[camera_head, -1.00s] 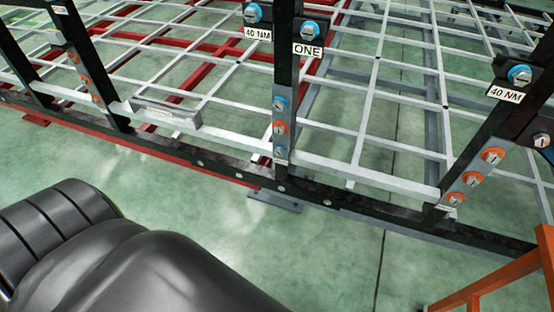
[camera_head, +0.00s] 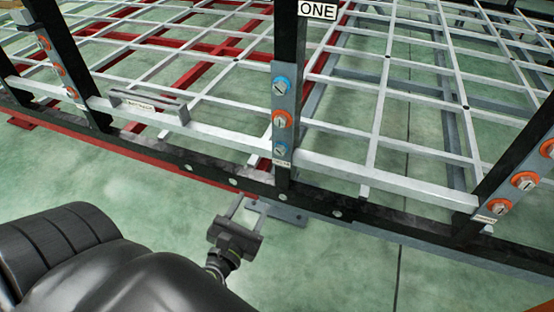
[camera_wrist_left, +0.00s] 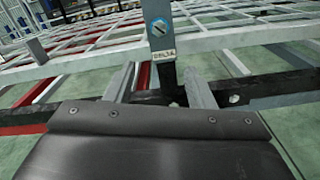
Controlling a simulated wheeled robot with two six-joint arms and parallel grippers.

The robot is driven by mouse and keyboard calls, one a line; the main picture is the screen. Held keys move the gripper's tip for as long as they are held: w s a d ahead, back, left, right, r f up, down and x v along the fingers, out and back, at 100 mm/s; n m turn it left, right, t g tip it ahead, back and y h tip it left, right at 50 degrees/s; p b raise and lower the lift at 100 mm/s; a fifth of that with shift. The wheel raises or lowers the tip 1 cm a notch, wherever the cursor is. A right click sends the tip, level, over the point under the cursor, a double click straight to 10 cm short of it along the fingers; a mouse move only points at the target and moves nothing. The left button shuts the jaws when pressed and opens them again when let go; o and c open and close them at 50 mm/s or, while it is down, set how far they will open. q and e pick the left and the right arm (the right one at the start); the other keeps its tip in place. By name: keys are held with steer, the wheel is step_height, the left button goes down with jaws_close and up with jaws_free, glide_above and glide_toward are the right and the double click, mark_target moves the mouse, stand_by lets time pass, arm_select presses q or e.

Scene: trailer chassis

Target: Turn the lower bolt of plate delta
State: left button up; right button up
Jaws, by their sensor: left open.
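Plate delta is a grey plate (camera_head: 284,100) on the central black post, with a blue bolt at the top, an orange one in the middle and a blue lower bolt (camera_head: 280,149). In the left wrist view the lower bolt (camera_wrist_left: 158,27) shows upper centre, its slot tilted, above the plate's DELTA label (camera_wrist_left: 161,55). My left gripper (camera_head: 249,203) is open and empty, below and a little left of the lower bolt, in front of the lower black rail. In the left wrist view its two fingers (camera_wrist_left: 158,88) stand apart, with the post between them in the picture and the bolt above. My right gripper is out of view.
The lower black rail (camera_head: 345,207) runs across in front of the grey grid frame (camera_head: 385,142). Other posts carry orange bolts at left (camera_head: 61,69) and right (camera_head: 524,180). A labelled grey bar (camera_head: 148,104) lies left of the post. Green floor is open in front.

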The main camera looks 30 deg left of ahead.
arm_select(q)
steer(key=p, duration=0.4)
glide_toward(279, 152)
steer(key=p+x, duration=0.1)
steer(key=x, duration=0.6)
steer(key=shift+r, duration=0.1)
steer(key=shift+w+a, duration=0.15)
steer(key=shift+w, duration=0.5)
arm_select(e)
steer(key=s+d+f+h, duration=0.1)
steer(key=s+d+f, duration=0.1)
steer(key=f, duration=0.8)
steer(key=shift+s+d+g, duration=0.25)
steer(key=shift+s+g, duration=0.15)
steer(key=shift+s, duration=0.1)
arm_select(q)
steer(key=shift+c, duration=0.4)
steer(key=c, duration=0.9)
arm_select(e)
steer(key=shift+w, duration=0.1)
